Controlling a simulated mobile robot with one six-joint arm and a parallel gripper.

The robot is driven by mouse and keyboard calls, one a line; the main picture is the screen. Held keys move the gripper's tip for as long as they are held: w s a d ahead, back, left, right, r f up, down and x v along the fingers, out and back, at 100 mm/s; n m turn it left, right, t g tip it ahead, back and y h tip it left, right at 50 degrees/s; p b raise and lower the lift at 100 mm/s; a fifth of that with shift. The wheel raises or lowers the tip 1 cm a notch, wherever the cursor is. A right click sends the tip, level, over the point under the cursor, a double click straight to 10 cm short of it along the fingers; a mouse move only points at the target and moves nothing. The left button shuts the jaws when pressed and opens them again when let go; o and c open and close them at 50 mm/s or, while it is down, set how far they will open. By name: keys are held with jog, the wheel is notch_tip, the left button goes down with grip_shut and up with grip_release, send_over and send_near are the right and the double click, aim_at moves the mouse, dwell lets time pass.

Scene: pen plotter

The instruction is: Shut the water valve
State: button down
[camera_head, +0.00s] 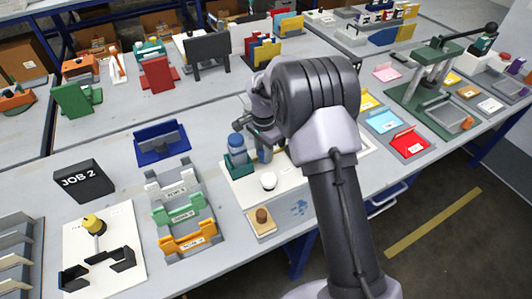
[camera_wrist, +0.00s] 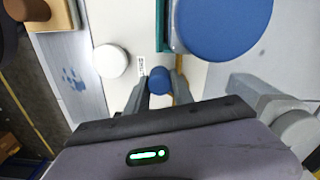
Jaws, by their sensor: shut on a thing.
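A small blue round knob (camera_wrist: 160,78), which looks like the water valve's handle, sits between my fingertips in the wrist view. My gripper (camera_wrist: 160,90) is shut on it, one grey finger on each side. A large blue round top (camera_wrist: 222,24) is just beyond it, beside a teal holder (camera_wrist: 162,28). In the head view the blue-topped container (camera_head: 237,141) stands in the teal holder (camera_head: 239,166) on a white board (camera_head: 236,191). My arm hides much of the board's right side there. I cannot tell how far the knob is turned.
A white round piece (camera_head: 268,180) and a wooden block with a brown knob (camera_head: 262,224) are near the board's front. Coloured trays (camera_head: 183,214) stand to the left, and a red tray (camera_head: 409,145) lies right of my arm. A green press (camera_head: 428,75) stands farther right.

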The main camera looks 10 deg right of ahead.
aim_at(263, 152)
jog(key=shift+w+a+m, duration=0.1)
jog(key=shift+m, duration=0.3)
jog(key=c, duration=1.1)
grip_release()
notch_tip(263, 152, up, 18)
jog(key=p, duration=0.6)
jog(key=shift+f, duration=0.25)
